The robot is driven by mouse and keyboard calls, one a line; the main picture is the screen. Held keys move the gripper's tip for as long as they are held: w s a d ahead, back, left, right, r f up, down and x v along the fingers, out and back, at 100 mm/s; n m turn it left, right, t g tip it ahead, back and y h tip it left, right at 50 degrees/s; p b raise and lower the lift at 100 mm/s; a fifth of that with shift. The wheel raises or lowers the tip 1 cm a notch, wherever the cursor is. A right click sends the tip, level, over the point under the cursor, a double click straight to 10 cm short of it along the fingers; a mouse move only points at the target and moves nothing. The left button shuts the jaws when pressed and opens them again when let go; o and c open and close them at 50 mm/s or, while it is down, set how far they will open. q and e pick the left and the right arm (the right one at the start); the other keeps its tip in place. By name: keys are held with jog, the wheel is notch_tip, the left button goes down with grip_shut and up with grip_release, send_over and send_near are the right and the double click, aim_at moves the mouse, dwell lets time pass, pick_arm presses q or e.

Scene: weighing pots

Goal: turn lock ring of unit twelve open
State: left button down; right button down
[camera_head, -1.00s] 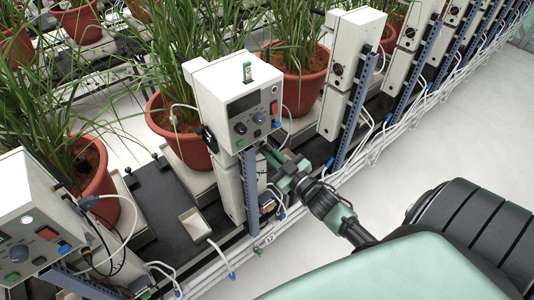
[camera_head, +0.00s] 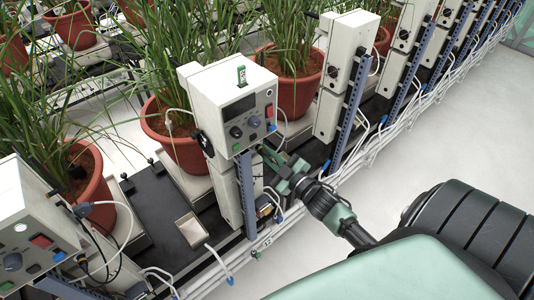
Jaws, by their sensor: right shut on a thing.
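Unit twelve's white control box (camera_head: 222,90) stands on a blue slotted post (camera_head: 246,190), with a small label "12" (camera_head: 267,241) on the rail below. Its sloped front carries a dark display, knobs and a red switch. A green-and-white tag stands on top. My right gripper (camera_head: 274,160), green and dark, reaches in from the right, just below and right of the box. It is shut on a small part there, which looks to be the lock ring; the fingers and box edge hide most of it. My left gripper is not in view.
Potted grasses (camera_head: 180,140) stand behind the units. Another control box (camera_head: 35,215) is at the left. White cables (camera_head: 375,150) run along the front rail. A small pale tray (camera_head: 191,229) sits left of the post. The pale floor (camera_head: 430,130) at right is clear.

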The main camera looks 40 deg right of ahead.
jog(key=shift+w+r, duration=0.1)
jog(key=shift+r, duration=0.15)
jog(key=c, duration=1.5)
grip_release()
jog(key=shift+c, duration=0.2)
jog(key=shift+f, duration=0.1)
jog(key=s+b, duration=0.2)
jog(key=s, duration=0.6)
jog(key=shift+d, duration=0.25)
jog(key=shift+w, duration=0.15)
